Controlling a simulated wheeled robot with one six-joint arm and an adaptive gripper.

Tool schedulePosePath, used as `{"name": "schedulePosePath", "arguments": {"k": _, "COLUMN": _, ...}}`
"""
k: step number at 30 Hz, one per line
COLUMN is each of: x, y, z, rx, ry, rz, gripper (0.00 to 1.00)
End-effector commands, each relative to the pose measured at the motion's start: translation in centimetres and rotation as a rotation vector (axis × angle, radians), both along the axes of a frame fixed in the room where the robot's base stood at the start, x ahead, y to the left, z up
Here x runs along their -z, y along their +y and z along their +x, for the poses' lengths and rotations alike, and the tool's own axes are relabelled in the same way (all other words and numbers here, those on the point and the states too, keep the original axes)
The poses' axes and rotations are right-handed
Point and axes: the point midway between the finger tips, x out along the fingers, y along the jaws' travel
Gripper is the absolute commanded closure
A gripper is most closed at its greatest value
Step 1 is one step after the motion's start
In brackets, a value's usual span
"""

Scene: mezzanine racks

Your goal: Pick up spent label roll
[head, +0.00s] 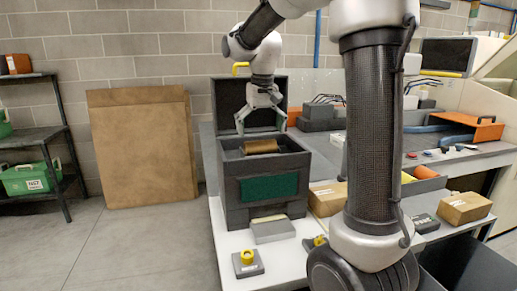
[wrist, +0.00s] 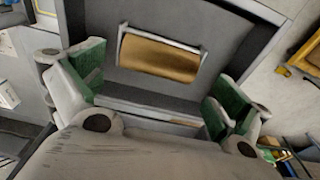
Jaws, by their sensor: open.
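The spent label roll (head: 260,146) is a brown cylinder in the open top of a dark grey box-shaped machine (head: 235,192). In the wrist view the roll (wrist: 160,58) lies in a recess, with pale bars along its edge and ends. My gripper (head: 261,122) is above the machine's opening, in front of its raised lid (head: 232,103). In the wrist view my gripper (wrist: 155,92) is open, with green finger pads wide apart to either side of the roll. Nothing is between the fingers. The roll's underside is hidden.
A grey block with a yellow knob (head: 247,261) stands on the white bench before the machine. Cardboard boxes (head: 465,207) and an orange case (head: 470,125) are to the right. A brown board (head: 140,147) leans on the wall, left. Shelving with green bins (head: 28,178) stands far left.

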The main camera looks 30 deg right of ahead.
Motion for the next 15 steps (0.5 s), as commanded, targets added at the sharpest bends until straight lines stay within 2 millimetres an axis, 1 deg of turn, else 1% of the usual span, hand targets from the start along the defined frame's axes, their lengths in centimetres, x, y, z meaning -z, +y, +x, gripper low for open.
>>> {"name": "schedulePosePath", "arguments": {"k": 3, "x": 2.0, "y": -0.1, "z": 0.3, "rx": 0.0, "ry": 0.004, "rz": 0.0, "gripper": 0.0}}
{"name": "schedulePosePath", "arguments": {"k": 7, "x": 3.8, "y": -0.1, "z": 0.6, "rx": 0.0, "ry": 0.003, "rz": 0.0, "gripper": 0.0}}
{"name": "schedulePosePath", "arguments": {"k": 10, "x": 4.5, "y": -0.1, "z": 0.7, "rx": 0.0, "ry": 0.002, "rz": 0.0, "gripper": 0.0}}
{"name": "schedulePosePath", "arguments": {"k": 15, "x": 4.6, "y": -0.1, "z": 0.7, "rx": -0.001, "ry": 0.001, "rz": 0.0, "gripper": 0.0}}
